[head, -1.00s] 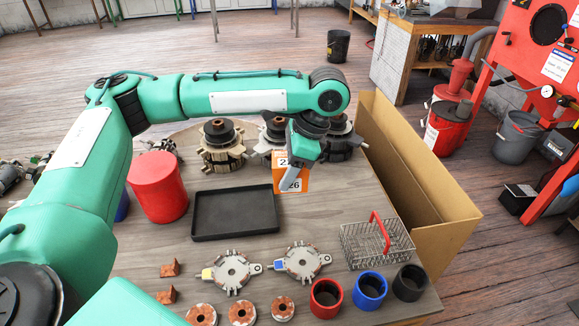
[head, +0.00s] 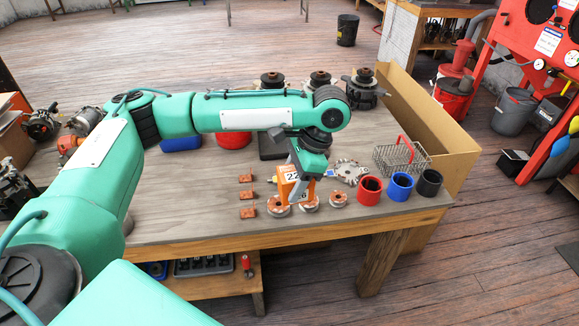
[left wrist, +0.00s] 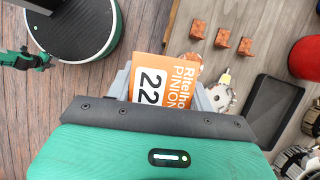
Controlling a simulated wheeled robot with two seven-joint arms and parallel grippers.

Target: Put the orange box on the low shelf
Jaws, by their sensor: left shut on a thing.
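My left gripper (head: 297,196) is shut on the orange box (head: 289,184), which carries a white number label. In the left wrist view the box (left wrist: 163,82) sits between the two grey fingers, with "22" readable. In the head view the box is over the front part of the workbench, in front of some copper-coloured rings; its exact height above the top cannot be told. The low shelf (head: 222,286) shows under the bench's front edge at the left. My right gripper is not in view.
The low shelf holds a blue bin (head: 154,269), a black tray (head: 203,266) with several items and a red-handled thing (head: 247,264). Red (head: 369,190), blue (head: 400,187) and black cups stand at the bench's right front. A bench leg (head: 382,262) stands right of the shelf.

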